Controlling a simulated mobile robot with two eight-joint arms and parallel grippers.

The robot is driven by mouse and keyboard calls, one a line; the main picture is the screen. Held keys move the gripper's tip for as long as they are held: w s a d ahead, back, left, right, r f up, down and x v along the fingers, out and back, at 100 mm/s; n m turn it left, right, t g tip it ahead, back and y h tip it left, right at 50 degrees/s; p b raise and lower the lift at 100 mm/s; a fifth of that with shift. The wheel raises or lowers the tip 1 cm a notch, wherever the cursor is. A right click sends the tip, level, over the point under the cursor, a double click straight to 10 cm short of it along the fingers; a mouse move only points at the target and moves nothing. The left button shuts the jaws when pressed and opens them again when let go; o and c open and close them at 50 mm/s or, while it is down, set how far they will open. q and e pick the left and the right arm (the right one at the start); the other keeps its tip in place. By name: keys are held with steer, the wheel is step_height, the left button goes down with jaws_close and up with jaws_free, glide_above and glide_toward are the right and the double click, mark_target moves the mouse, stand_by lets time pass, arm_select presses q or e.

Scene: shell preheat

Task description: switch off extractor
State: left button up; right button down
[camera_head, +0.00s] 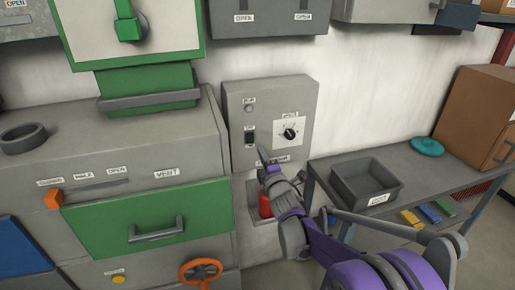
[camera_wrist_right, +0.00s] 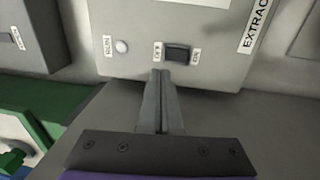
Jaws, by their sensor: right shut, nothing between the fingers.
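The grey extractor control box (camera_head: 235,100) is on the wall at the middle of the head view. Its dark rocker switch (camera_head: 250,133) sits at the left of its face, below a small round lamp (camera_head: 250,108). In the right wrist view the switch (camera_wrist_right: 178,53) lies between an OFF label and an ON label, and the lamp (camera_wrist_right: 122,46) is labelled RUN. My right gripper (camera_wrist_right: 162,76) is shut and empty. Its tips are just in front of the box, close to the OFF side of the switch; contact cannot be told. My left gripper is not in view.
A dial (camera_head: 290,132) on a white plate is right of the switch. A green-and-grey cabinet (camera_head: 150,215) with a lever slider stands at the left. A shelf table (camera_head: 325,165) with a dark bin (camera_head: 367,182) is at the right. A red object (camera_head: 265,205) is below the box.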

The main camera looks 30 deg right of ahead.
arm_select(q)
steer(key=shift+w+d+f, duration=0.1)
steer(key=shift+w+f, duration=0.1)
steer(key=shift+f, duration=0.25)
arm_select(e)
steer(key=v, duration=0.2)
steer(key=r+v, duration=0.1)
steer(key=v, duration=0.1)
steer(key=shift+s, duration=0.35)
steer(key=shift+a, duration=0.1)
steer(key=s+a+f+m+g+y, duration=0.2)
steer(key=s+a+f+m+g, duration=0.4)
steer(key=s+a+f, duration=0.3)
steer(key=s+a+f+m+g+y, duration=0.2)
steer(key=s+a+f+m+g, duration=0.5)
steer(key=s, duration=1)
step_height(320, 180, down, 2)
steer(key=shift+s+a+f+m, duration=0.2)
steer(key=shift+s+a+m, duration=0.15)
steer(key=shift+a+m, duration=0.8)
steer(key=shift+d, duration=0.1)
